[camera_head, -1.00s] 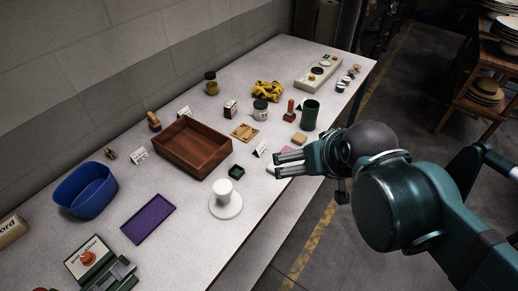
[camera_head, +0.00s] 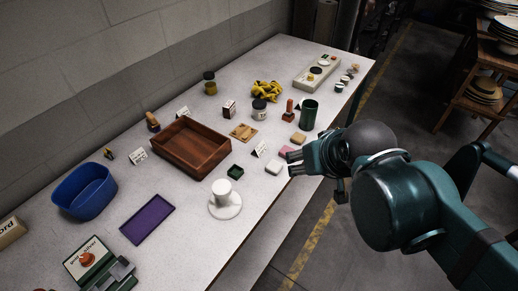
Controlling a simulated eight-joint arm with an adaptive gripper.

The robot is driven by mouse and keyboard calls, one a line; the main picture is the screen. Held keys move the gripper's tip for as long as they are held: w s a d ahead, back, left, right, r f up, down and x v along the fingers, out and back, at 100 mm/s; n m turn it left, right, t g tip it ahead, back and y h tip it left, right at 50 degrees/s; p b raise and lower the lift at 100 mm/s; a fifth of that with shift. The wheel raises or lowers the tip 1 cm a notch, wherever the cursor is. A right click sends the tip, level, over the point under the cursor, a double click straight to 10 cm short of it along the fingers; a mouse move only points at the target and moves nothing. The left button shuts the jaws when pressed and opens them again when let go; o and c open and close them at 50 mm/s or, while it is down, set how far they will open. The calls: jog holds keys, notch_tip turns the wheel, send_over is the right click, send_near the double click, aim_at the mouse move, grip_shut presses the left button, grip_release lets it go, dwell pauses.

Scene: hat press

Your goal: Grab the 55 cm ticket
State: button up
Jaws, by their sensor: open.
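Several small white folded cards with dark print stand on the table; the print is too small to read, so I cannot tell which is the 55 cm ticket. One card (camera_head: 138,156) is left of the wooden tray, one card (camera_head: 183,112) is behind it, and one card (camera_head: 259,149) is to its right. My gripper (camera_head: 291,163) is open and seems empty at the table's front edge, right of the nearest card and apart from it.
The brown wooden tray (camera_head: 183,158) fills the middle. A white stand (camera_head: 225,204), small green box (camera_head: 236,172), pale block (camera_head: 274,167), pink block (camera_head: 286,152) and green cup (camera_head: 309,115) are near the front edge. A blue tub (camera_head: 84,196) and purple tray (camera_head: 147,220) lie left.

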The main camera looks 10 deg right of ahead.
jog(key=shift+r, duration=0.1)
jog(key=n+g+p, duration=0.7)
jog(key=n+p, duration=0.2)
jog(key=p, duration=0.9)
send_over(259, 145)
jog(key=shift+f, duration=2.3)
jog(key=shift+f, duration=0.1)
jog(key=shift+w+f, duration=0.1)
jog(key=shift+f, duration=1.1)
